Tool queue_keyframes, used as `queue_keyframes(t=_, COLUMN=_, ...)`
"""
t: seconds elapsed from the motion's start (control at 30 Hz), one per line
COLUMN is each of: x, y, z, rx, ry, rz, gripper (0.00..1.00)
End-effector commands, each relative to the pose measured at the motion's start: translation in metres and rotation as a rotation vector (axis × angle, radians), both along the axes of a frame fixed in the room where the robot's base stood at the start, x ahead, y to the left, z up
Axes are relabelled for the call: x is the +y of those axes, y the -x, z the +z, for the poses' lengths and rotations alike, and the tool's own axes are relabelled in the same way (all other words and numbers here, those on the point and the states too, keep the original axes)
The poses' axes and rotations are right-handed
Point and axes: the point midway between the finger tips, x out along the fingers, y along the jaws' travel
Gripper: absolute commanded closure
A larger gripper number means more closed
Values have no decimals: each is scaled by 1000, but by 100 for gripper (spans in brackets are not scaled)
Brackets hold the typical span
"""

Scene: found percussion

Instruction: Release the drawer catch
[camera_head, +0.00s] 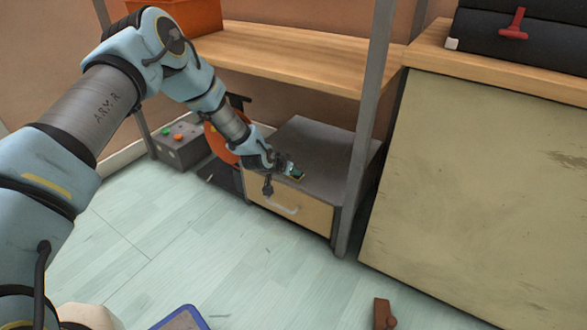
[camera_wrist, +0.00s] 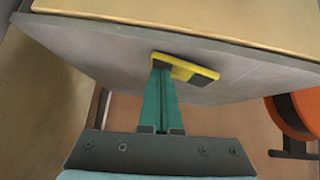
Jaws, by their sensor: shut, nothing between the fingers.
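The grey cabinet (camera_head: 325,150) stands on the floor under the shelf, with a pale wooden drawer front (camera_head: 315,214) and a light bar handle (camera_head: 283,208). The drawer looks closed. A yellow catch with a dark inset (camera_wrist: 190,69) lies on the cabinet's grey surface (camera_wrist: 110,60) in the wrist view. My gripper (camera_head: 293,170) is over the cabinet's front top edge. Its green fingers (camera_wrist: 160,75) are shut together and empty, with their tips at the left end of the catch. Whether they touch it I cannot tell. In the head view the gripper mostly hides the catch.
A grey metal post (camera_head: 362,140) rises just right of the cabinet. An orange reel (camera_head: 217,143) and a button box (camera_head: 178,146) stand to its left. A large board (camera_head: 480,190) leans at right. A wooden shelf (camera_head: 290,60) runs above. The front floor is mostly clear.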

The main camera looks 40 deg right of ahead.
Motion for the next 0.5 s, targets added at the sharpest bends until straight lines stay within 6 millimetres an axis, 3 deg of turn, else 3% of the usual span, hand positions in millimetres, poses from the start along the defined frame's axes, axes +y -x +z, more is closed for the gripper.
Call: queue_keyframes(t=0.5, x=-1, y=7, z=-12, rx=-168, ry=-44, rz=-1, gripper=100)
